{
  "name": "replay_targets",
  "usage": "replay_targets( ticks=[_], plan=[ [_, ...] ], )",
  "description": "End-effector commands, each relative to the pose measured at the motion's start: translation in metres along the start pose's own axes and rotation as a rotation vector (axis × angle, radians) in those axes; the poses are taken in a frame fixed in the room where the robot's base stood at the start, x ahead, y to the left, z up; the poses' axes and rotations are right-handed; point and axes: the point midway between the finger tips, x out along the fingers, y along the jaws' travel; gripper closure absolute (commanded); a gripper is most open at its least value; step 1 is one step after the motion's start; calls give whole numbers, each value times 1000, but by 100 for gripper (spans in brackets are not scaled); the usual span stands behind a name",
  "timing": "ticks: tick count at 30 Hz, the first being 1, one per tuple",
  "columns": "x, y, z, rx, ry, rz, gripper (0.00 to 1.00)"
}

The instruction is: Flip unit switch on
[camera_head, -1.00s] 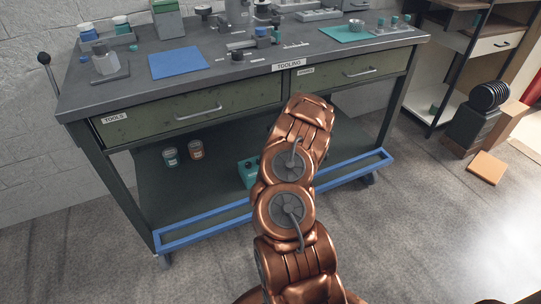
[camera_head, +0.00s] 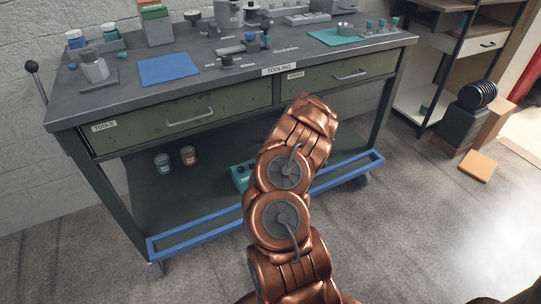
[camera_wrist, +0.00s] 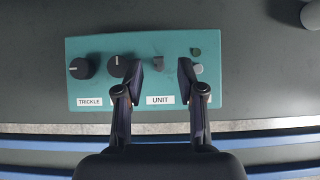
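The teal control box (camera_wrist: 142,42) fills the middle of the wrist view, on a dark shelf surface. It carries a "TRICKLE" label, and a "UNIT" label (camera_wrist: 160,100). Above the UNIT label is a small dark switch (camera_wrist: 157,64); which way it is set is too small to tell. My gripper (camera_wrist: 163,86) is open, its two dark fingers spread on either side of the UNIT label and switch, with nothing between them. In the head view the teal box (camera_head: 239,178) is on the lower shelf, partly behind my copper arm. My gripper is hidden there.
Two dark round knobs (camera_wrist: 82,68) sit at the box's left, and small buttons at its right. A blue rail (camera_head: 195,230) runs along the front of the lower shelf (camera_head: 150,205). Two small cans (camera_head: 163,162) stand left of the box. Green drawers (camera_head: 185,115) hang above.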

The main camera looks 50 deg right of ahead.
Motion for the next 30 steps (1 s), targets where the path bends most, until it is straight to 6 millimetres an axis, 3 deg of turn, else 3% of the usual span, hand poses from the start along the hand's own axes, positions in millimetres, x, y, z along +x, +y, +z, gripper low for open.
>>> replay_targets(
  ticks=[30],
  plan=[
    [-88, 1, -1, 2, 0, 5, 61]
  ],
)
